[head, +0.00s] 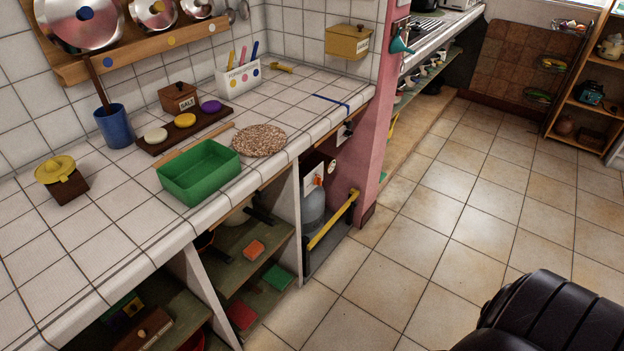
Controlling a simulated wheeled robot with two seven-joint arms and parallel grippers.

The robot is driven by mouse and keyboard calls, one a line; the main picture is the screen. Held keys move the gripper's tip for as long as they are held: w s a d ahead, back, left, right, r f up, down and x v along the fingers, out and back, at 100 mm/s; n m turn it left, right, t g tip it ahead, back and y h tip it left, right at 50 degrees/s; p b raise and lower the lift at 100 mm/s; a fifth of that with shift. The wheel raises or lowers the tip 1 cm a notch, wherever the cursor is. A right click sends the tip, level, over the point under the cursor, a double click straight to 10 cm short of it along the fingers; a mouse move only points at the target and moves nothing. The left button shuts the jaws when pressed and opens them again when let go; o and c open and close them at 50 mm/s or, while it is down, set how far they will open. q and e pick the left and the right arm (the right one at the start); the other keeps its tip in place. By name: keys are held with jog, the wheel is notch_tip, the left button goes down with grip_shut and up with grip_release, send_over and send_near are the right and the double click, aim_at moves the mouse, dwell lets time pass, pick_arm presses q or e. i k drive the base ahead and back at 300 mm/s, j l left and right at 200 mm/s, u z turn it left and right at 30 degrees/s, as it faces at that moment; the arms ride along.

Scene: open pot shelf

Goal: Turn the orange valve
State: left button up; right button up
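A small orange piece (318,181), which looks like the orange valve, shows under the counter's right end. It sits just above a grey-blue gas bottle (313,210), in front of a white panel (311,172). It is too small to tell which way its handle is turned. The bottle stands in an open bay beside the pink pillar, and its lower part is partly hidden by a yellow bar. Neither of my grippers is in view.
The yellow bar (333,219) crosses the bay's front low down. The pink pillar (376,150) bounds it on the right. The tiled counter (60,225) above holds a green tray (198,180) and a round speckled board (259,140).

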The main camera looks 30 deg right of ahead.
aim_at(317, 179)
jog(key=i+l+u, duration=0.15)
jog(key=l, duration=0.55)
jog(key=i+l+u, duration=0.2)
jog(key=l, duration=0.5)
jog(key=l+u, duration=0.15)
jog(key=l, duration=0.5)
